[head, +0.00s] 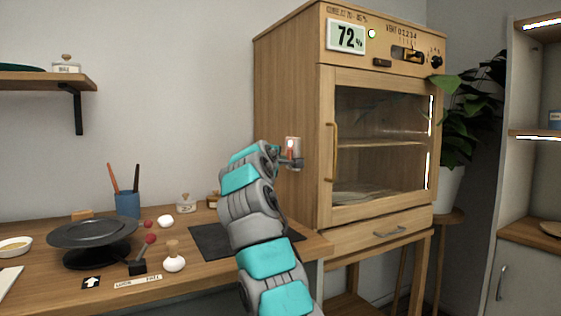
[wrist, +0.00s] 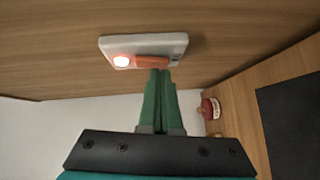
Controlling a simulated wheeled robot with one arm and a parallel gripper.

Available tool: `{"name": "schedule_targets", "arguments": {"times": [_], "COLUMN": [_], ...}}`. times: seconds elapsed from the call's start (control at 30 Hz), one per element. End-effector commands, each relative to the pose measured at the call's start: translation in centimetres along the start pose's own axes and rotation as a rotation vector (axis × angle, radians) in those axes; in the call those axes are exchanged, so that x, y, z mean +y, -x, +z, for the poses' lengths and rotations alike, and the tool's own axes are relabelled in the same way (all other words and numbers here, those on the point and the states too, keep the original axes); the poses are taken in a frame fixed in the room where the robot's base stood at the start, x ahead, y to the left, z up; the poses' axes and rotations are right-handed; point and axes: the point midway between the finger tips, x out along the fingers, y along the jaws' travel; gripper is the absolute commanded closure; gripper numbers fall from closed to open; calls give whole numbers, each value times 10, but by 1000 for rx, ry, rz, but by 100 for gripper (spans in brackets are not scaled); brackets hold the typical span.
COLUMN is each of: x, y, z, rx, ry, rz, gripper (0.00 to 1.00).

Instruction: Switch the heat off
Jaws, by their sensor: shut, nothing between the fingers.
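A pale switch plate (wrist: 143,44) with an orange-red switch (wrist: 150,63) and a bright, lit round lamp (wrist: 122,61) is mounted on the wooden side of the cabinet. In the head view the plate (head: 293,142) shows on the cabinet's left side, partly hidden by my wrist. My gripper (wrist: 160,72) is shut and empty, its green fingertips at the lower edge of the orange switch. I cannot tell whether they touch it. In the head view the gripper (head: 290,163) is small and just below the plate.
On the bench left stand a dark turntable (head: 92,232), a blue cup (head: 127,204) and small jars. A plant (head: 465,115) stands right.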

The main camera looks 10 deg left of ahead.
Motion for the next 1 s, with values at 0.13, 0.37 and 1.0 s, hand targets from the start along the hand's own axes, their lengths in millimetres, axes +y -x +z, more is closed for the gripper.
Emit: {"name": "schedule_targets", "arguments": {"times": [0.13, 0.37, 1.0], "x": [-2, 0, -4], "y": [-2, -4, -7], "z": [1, 4, 9], "rx": [-3, -4, -6], "ry": [8, 37, 100], "rz": [7, 44, 104], "gripper": [100, 100, 100]}}
